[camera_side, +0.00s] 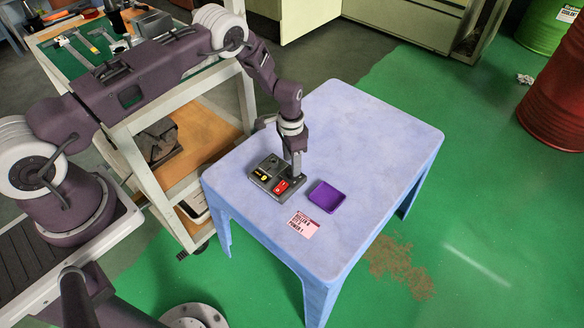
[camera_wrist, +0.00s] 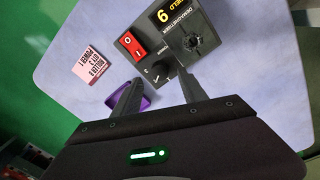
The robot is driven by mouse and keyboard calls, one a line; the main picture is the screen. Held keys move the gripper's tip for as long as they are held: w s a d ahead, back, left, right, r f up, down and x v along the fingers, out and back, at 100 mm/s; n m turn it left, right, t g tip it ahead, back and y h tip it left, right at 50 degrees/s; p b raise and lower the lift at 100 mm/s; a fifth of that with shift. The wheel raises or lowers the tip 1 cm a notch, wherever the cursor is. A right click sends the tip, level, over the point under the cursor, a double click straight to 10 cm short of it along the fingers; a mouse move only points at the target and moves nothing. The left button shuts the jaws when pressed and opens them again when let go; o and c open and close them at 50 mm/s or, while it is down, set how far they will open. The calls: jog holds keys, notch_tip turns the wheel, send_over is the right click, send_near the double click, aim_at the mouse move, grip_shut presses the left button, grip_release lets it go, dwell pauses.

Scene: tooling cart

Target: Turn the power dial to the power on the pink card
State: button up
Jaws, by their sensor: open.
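The dark grey demagnetiser box (camera_side: 257,184) sits on the pale blue table, with a yellow display (camera_wrist: 176,15), a red rocker switch (camera_wrist: 133,46) and two black dials. One dial (camera_wrist: 194,41) is beside the display. The other dial (camera_wrist: 159,71), with a white mark, is at the box's near corner in the wrist view, close to my fingertips. My gripper (camera_side: 296,177) points down over the box's right side, fingers apart; contact is unclear. In the wrist view the gripper (camera_wrist: 159,80) straddles the near dial. The pink card (camera_side: 303,225) lies flat; its last line appears to read POWER 1.
A purple tray (camera_side: 327,196) lies right of the box, partly behind a finger in the wrist view. The table (camera_side: 375,140) is otherwise clear. A tooling cart (camera_side: 150,125) stands to the left, with tools on top. Drums (camera_side: 556,100) stand far right.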

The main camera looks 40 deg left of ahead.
aim_at(277, 178)
notch_tip(277, 178, down, 4)
jog(key=shift+d+r, duration=0.1)
jog(key=shift+r, duration=0.15)
jog(key=shift+c, duration=0.4)
grip_shut()
jog(key=n, duration=0.5)
jog(key=shift+n, duration=0.4)
jog(key=n, duration=0.5)
jog(key=shift+s+n, duration=0.1)
jog(key=shift+n, duration=0.6)
